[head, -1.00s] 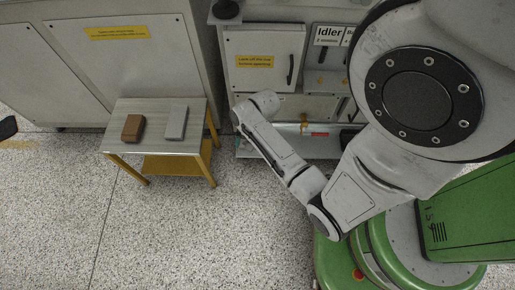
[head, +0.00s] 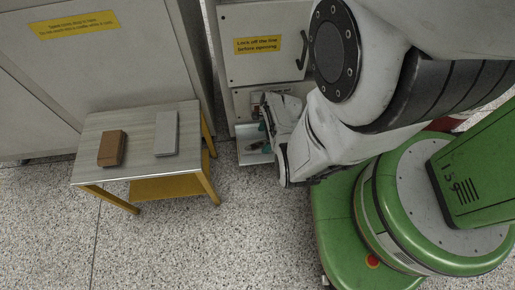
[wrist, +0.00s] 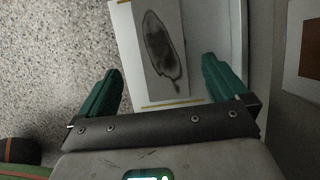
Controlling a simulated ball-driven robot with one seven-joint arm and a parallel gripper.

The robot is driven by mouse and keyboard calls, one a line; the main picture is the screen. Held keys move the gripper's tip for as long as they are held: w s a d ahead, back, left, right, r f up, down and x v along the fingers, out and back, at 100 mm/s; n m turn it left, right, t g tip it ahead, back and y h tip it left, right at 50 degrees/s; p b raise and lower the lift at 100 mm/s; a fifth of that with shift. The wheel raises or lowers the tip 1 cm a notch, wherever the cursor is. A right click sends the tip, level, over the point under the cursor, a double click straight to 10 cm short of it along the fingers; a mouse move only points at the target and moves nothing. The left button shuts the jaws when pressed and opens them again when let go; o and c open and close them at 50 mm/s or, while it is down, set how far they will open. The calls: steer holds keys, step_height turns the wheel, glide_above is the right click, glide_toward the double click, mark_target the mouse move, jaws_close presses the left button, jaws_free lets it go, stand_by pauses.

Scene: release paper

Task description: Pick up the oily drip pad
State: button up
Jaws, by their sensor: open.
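The drip pad (wrist: 160,45) is a grey rectangle with a large dark oily stain, seen in the wrist view. It lies on a pale surface with yellow lines at its edges. My gripper (wrist: 163,83) is open, with its green fingers to the left and right of the pad's near end. The pad does not appear between the fingers' grip, and I cannot tell the height gap. In the head view, my gripper (head: 265,135) is low at the cabinet's white tray (head: 252,157), largely hidden by my arm. I cannot make out the pad there.
A small table (head: 138,133) with yellow legs stands at left, holding a brown block (head: 112,149) and a grey block (head: 166,133). A cabinet with a yellow label (head: 257,44) rises behind the tray. Speckled floor (head: 235,220) is clear in front.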

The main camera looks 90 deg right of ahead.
mark_target(257, 146)
steer(key=shift+b+x, duration=2)
steer(key=shift+x, duration=1.1)
steer(key=shift+d, duration=0.15)
steer(key=c, duration=1.1)
steer(key=shift+r, duration=0.2)
